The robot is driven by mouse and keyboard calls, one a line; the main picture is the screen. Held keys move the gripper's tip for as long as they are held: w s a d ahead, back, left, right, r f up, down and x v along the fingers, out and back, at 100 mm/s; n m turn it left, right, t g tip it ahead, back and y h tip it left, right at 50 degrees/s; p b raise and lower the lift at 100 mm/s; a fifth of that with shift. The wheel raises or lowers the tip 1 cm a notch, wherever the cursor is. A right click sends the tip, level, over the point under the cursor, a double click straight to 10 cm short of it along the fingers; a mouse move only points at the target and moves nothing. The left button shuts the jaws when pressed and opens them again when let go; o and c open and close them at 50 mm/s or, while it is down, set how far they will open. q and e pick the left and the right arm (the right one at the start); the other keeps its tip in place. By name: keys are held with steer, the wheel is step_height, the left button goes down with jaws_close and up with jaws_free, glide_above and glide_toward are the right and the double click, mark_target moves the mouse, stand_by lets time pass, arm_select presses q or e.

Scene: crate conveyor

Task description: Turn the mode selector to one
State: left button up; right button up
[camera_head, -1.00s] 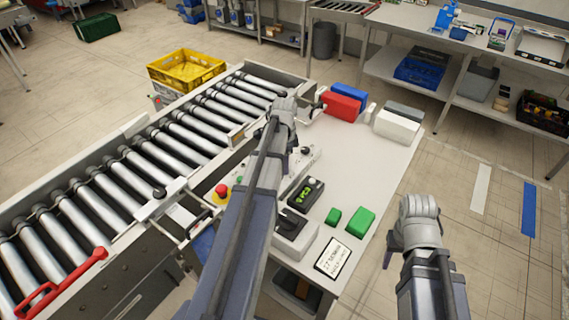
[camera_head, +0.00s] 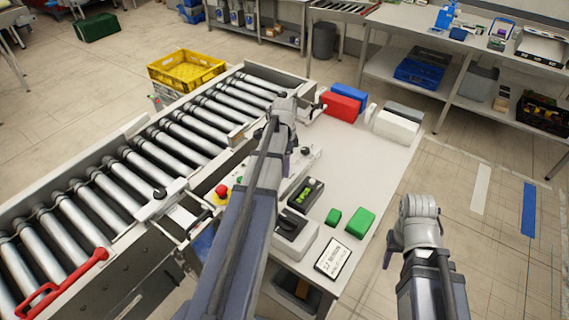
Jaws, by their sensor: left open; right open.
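A pale control panel (camera_head: 313,158) lies on the white table beside the conveyor, partly hidden behind my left arm. A small black knob (camera_head: 305,151) stands on it and may be the mode selector; its setting is too small to read. My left gripper (camera_head: 291,150) is open, close to the left of this knob and largely hidden by my own arm; I cannot tell whether it touches. My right gripper (camera_head: 390,250) is open and empty, off the table's right side, far from the panel.
A red stop button (camera_head: 221,191), a black device with green display (camera_head: 306,193), a grey box with dark handle (camera_head: 295,232), green blocks (camera_head: 360,220) and a sign (camera_head: 333,258) are nearby. The roller conveyor (camera_head: 150,150) runs left.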

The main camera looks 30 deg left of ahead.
arm_select(q)
step_height(320, 180, up, 8)
steer(key=p, duration=0.7)
steer(key=shift+f, duration=0.15)
steer(key=shift+f, duration=0.1)
steer(key=s+d+f+n+b, duration=0.2)
steer(key=s+d, duration=0.3)
steer(key=d, duration=0.5)
steer(key=s+d+f+n+b, duration=0.2)
steer(key=s+d, duration=0.3)
steer(key=d, duration=0.5)
steer(key=s+d+f+n+y+b, duration=0.1)
steer(key=s+d, duration=0.4)
steer(key=d, duration=0.5)
steer(key=shift+s+f+n+b, duration=0.35)
steer(key=shift+f+n+b, duration=0.05)
steer(key=shift+f+b, duration=0.25)
steer(key=shift+s+d, duration=0.35)
